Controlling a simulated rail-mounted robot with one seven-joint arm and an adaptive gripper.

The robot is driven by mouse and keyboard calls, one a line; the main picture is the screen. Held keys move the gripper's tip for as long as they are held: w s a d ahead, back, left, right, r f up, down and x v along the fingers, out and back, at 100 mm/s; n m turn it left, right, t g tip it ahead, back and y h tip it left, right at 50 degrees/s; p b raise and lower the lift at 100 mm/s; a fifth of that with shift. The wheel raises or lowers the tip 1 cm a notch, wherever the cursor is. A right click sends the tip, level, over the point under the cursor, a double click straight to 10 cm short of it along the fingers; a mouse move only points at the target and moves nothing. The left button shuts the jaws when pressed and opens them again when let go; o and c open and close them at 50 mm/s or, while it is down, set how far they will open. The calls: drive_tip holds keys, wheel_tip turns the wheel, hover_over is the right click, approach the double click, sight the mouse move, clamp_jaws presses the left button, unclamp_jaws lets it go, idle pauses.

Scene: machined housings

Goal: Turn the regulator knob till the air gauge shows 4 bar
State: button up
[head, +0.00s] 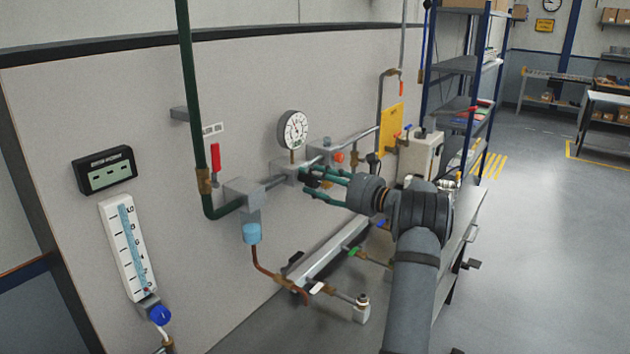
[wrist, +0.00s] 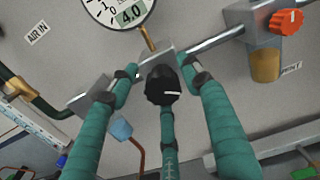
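The air gauge (head: 293,130) is a round white dial on the wall pipework; its needle is too small to read in the head view. In the wrist view, only the lower part of the gauge (wrist: 118,8) shows, with a green "4.0" on its face and no clear needle. The regulator knob (wrist: 162,86) is black with a white mark, below the gauge on a grey block (wrist: 155,60). My gripper (head: 309,181) has green fingers, spread around the knob in the wrist view (wrist: 163,76). Gaps show at the left and right fingertips; contact of the lower finger is unclear.
An orange-red knob (wrist: 286,21) sits on the block to the right, above an amber bowl (wrist: 265,64). A red-handled valve (head: 215,160) and a blue-bowled filter (head: 251,233) are to the left. Pipes and a grey rail (head: 325,255) run below.

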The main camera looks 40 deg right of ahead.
drive_tip(key=shift+o, duration=0.3)
drive_tip(key=shift+f, duration=0.1)
drive_tip(key=shift+s+d, duration=0.15)
drive_tip(key=shift+s, duration=0.1)
drive_tip(key=v, duration=1.1)
drive_tip(key=shift+s, duration=0.2)
